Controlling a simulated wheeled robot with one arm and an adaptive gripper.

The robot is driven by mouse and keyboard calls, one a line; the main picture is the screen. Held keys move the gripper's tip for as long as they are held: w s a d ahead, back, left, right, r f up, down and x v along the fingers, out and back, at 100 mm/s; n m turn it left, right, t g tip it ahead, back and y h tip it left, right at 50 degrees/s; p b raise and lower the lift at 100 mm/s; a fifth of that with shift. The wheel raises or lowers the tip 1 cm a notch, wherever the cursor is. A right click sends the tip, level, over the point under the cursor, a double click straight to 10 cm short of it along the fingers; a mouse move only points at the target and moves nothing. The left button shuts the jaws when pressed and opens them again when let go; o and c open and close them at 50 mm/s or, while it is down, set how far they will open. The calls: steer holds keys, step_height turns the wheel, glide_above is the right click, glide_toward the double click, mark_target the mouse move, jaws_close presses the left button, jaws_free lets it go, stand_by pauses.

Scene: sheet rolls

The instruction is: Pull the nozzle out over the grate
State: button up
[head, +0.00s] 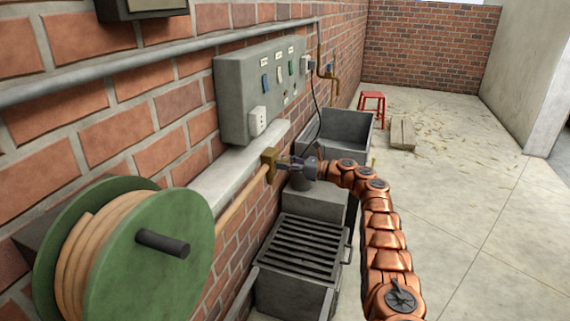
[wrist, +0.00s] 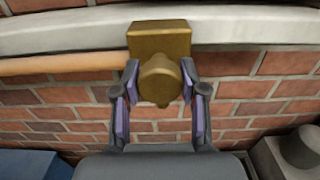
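The brass nozzle (head: 270,161) is at the end of the tan hose (head: 236,217), close to the brick wall and beside a pale ledge. It also shows in the wrist view as a square block with a rounded knob (wrist: 159,80). My gripper (head: 283,163) reaches it from the right; in the wrist view its fingers (wrist: 160,78) close in on both sides of the knob and appear to hold it. The finger contact is partly hidden. The dark slatted grate (head: 303,246) lies below and to the right of the nozzle, on a grey basin.
A green hose reel (head: 150,265) stands at the front left. A grey control box (head: 262,88) with a hanging cable is on the wall above. A grey trough (head: 345,130) stands beyond the grate. A red stool (head: 372,98) is farther back. The floor at right is mostly clear.

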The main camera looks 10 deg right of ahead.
steer(key=o, duration=0.4)
steer(key=shift+o, duration=0.2)
steer(key=shift+d, duration=0.15)
steer(key=shift+v, duration=0.95)
steer(key=v, duration=1)
